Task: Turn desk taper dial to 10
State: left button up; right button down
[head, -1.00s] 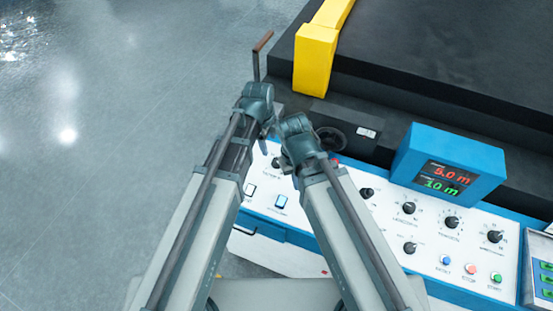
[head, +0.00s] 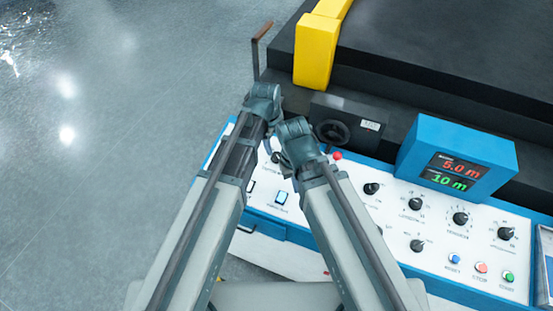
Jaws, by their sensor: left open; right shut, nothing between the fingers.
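The white control panel (head: 340,222) carries several black dials with small labels too blurred to read, so I cannot tell which is the taper dial. A row of dials holds one at the left (head: 372,188), then others (head: 416,204), (head: 460,218), (head: 506,233); a lower dial (head: 417,246) sits below. Another black knob (head: 276,157) shows between my arms. My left gripper (head: 268,138) is open beside that knob, mostly hidden by its wrist. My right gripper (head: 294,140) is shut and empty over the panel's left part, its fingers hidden. Contact with the knob cannot be told.
A blue display box (head: 467,140) reads red 5.0 m and green 10 m. A thin crank (head: 257,55) rises behind my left wrist. Open floor lies left.

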aim_at(277, 155)
pick_arm(q)
jog(key=f+b, duration=0.2)
jog(key=w+f+b, duration=0.1)
jog(key=f+b, duration=0.4)
jog(key=f, duration=0.1)
jog(key=shift+w+d+f, duration=0.15)
jog(key=shift+d+f, duration=0.05)
jog(key=shift+d, duration=0.2)
pick_arm(e)
notch_tip(277, 155, down, 8)
jog(key=shift+f, duration=0.2)
jog(key=shift+r, duration=0.1)
pick_arm(q)
grip_shut()
